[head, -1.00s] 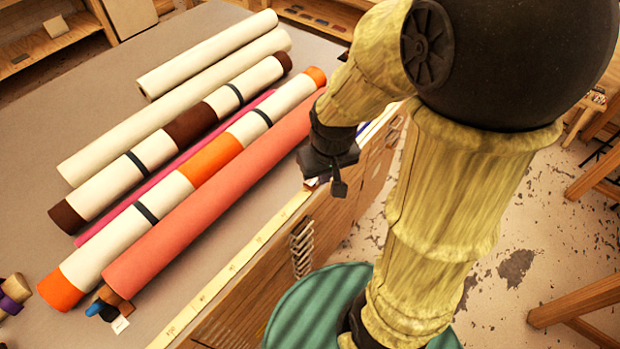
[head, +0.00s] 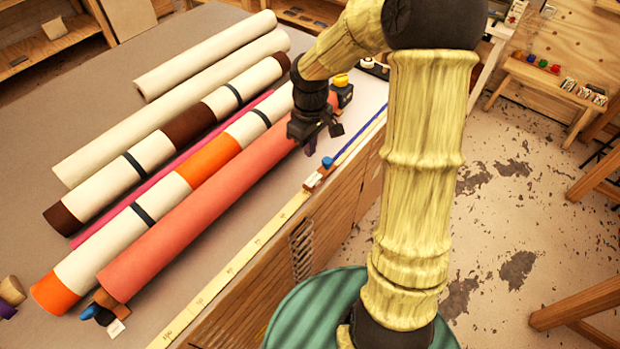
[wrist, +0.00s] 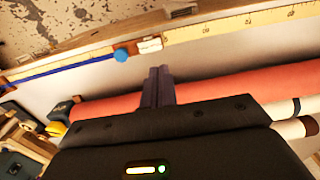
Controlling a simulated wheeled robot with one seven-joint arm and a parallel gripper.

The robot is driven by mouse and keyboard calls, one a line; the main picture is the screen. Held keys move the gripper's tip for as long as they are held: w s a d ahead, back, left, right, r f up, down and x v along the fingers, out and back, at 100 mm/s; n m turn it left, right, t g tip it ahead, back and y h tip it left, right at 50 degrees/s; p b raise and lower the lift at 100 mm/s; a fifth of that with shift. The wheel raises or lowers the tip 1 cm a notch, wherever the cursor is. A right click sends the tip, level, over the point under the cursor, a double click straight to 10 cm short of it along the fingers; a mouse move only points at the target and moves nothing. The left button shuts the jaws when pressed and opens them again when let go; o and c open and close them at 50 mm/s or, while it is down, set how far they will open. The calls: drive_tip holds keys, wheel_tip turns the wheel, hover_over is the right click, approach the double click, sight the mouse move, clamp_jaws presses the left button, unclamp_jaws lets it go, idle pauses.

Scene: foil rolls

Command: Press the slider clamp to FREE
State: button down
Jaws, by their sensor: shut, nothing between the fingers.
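A small brown block with a blue knob (head: 327,162) sits on the table's right edge by the ruler; I take it for the slider clamp. The wrist view shows its blue knob (wrist: 121,55) beside a white label (wrist: 148,45), whose text I cannot read. My gripper (head: 311,146) is shut and empty, over the right side of the coral roll (head: 215,205), just up and left of the knob. In the wrist view my closed fingers (wrist: 158,86) point toward the ruler edge, apart from the knob.
Several long rolls lie side by side on the grey table (head: 60,120). A yellow ruler strip (head: 235,265) and a blue strip (head: 358,135) run along its right edge. A black device with a yellow top (head: 342,88) stands beyond my gripper. Another blue-knobbed block (head: 92,311) is at the near end.

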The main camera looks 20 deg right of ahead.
drive_tip(key=p, duration=0.2)
approach(310, 189)
wheel_tip(310, 189, down, 5)
drive_tip(key=shift+f, duration=0.2)
drive_tip(key=shift+a+f+b, duration=0.1)
drive_tip(key=shift+f+b, duration=0.2)
drive_tip(key=shift+f, duration=0.15)
drive_tip(key=shift+r+p, duration=0.9)
drive_tip(key=shift+r, duration=0.1)
drive_tip(key=shift+r, duration=0.1)
